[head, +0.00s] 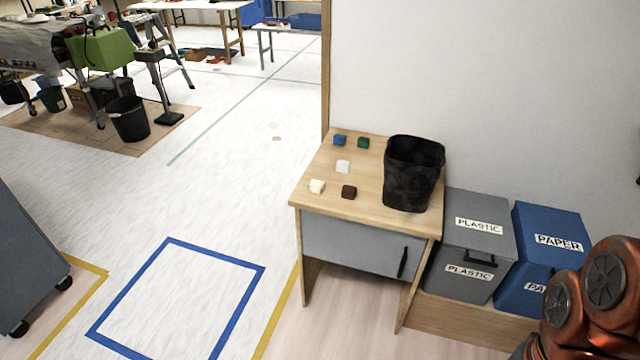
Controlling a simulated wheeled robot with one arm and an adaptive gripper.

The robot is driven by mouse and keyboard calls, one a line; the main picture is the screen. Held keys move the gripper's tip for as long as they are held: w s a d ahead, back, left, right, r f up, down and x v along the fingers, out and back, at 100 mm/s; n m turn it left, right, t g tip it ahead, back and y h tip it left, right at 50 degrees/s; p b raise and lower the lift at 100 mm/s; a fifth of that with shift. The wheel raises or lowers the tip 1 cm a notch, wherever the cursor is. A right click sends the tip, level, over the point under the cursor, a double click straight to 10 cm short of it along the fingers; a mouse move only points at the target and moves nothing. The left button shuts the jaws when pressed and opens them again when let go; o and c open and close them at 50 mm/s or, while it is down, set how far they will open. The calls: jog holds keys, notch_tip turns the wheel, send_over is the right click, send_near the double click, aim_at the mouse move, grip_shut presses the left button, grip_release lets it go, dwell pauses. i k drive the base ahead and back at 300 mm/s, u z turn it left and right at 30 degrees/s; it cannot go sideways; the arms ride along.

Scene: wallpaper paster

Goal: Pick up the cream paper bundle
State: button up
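A small cream block-like bundle (317,186) lies near the front left edge of a light wooden table (385,222). A dark brown block (349,191) lies just to its right, apart from it. A white block (343,166) lies behind them. A blue block (340,140) and a green block (363,143) lie at the back of the tabletop. My orange-brown arm shows at the lower right, well away from the table. My gripper is not in view.
A black bin (412,172) stands on the table's right side. Grey plastic (470,240) and blue paper (545,255) boxes stand right of the table, against the wall. A grey cabinet (30,260) is at far left. The floor with a blue taped square (180,300) is clear.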

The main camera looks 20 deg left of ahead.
aim_at(317, 187)
jog(key=u, duration=0.5)
jog(key=k, duration=1.25)
jog(key=u, duration=1.55)
jog(key=i, duration=1.45)
jog(key=u, duration=0.5)
jog(key=i, duration=1.55)
jog(key=z, duration=1.2)
jog(key=i, duration=0.8)
jog(key=z, duration=1.1)
jog(key=i, duration=0.25)
jog(key=z, duration=0.2)
